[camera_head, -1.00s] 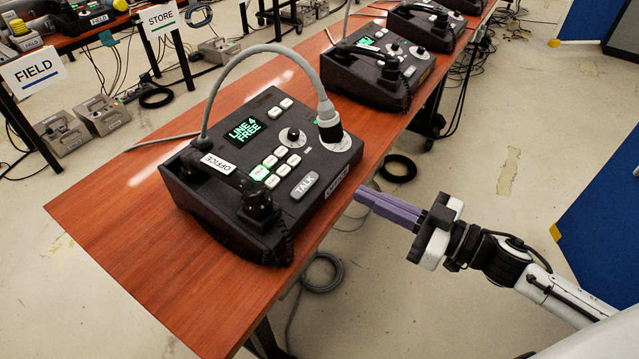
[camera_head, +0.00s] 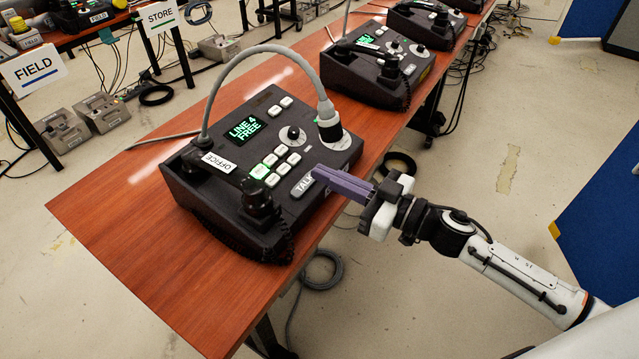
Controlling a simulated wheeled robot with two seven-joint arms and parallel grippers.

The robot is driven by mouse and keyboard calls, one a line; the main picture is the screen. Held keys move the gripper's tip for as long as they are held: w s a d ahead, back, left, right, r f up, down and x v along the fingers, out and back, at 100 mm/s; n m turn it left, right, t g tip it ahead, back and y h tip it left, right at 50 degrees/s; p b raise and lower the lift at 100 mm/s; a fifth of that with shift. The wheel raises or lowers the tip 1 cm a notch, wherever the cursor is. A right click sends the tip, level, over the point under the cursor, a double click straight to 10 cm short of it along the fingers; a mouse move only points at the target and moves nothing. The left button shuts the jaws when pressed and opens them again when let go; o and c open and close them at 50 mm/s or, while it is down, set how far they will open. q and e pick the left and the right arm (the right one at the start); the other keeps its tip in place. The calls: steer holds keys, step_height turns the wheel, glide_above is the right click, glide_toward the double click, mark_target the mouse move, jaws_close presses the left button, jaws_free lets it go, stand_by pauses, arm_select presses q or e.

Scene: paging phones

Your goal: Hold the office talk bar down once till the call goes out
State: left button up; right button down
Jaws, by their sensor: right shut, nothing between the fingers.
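The office paging phone (camera_head: 240,195) is a black desk unit on the near part of the wooden table. Its label (camera_head: 218,162) reads OFFICE and its green screen (camera_head: 245,131) reads LINE 4 FREE. The grey talk bar (camera_head: 303,186) is on its lower right, partly hidden by my right gripper. My right gripper (camera_head: 318,175) is shut and empty, its purple fingers pointing left over the right end of the talk bar. I cannot tell whether the fingertips touch the bar. My left gripper is not in view.
The gooseneck microphone (camera_head: 326,110) arches over the office phone. A coiled-cord handset (camera_head: 257,198) lies along its left side. More phones (camera_head: 375,70) stand farther along the table (camera_head: 120,215). FIELD and STORE signs stand at the left.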

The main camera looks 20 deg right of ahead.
mark_target(305, 184)
steer(key=f, duration=0.1)
steer(key=w+f, duration=0.1)
steer(key=a+f+b, duration=0.1)
steer(key=shift+w+a, duration=0.1)
steer(key=shift+w, duration=0.15)
steer(key=shift+f, duration=0.25)
steer(key=shift+a+f, duration=0.1)
steer(key=shift+f, duration=0.05)
